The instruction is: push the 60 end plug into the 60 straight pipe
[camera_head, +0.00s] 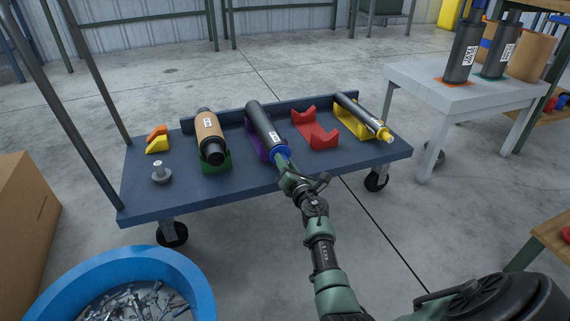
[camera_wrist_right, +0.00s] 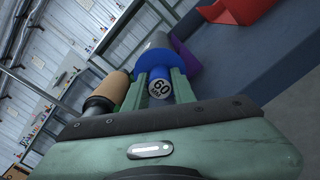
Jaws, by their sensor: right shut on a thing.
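The straight pipe (camera_head: 264,124) is a dark grey tube with a white label, lying in a purple cradle (camera_head: 254,142) on the blue cart. The end plug (camera_head: 283,152) is blue and sits at the pipe's near end, in line with it. In the right wrist view the plug (camera_wrist_right: 184,62) shows a round "60" mark on its narrow stub, with the grey pipe (camera_wrist_right: 157,41) right behind it. My right gripper (camera_head: 283,162) is shut on the plug's stub, one finger on each side. How deep the plug sits in the pipe is hidden. My left gripper is not in view.
The blue cart (camera_head: 245,188) also bears a tan muffler (camera_head: 207,131) in a green cradle, an empty red cradle (camera_head: 316,132) and a grey and yellow pipe (camera_head: 361,116) in a yellow cradle. A blue bin (camera_head: 190,272) of metal parts stands front left. A white table (camera_head: 467,95) stands right.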

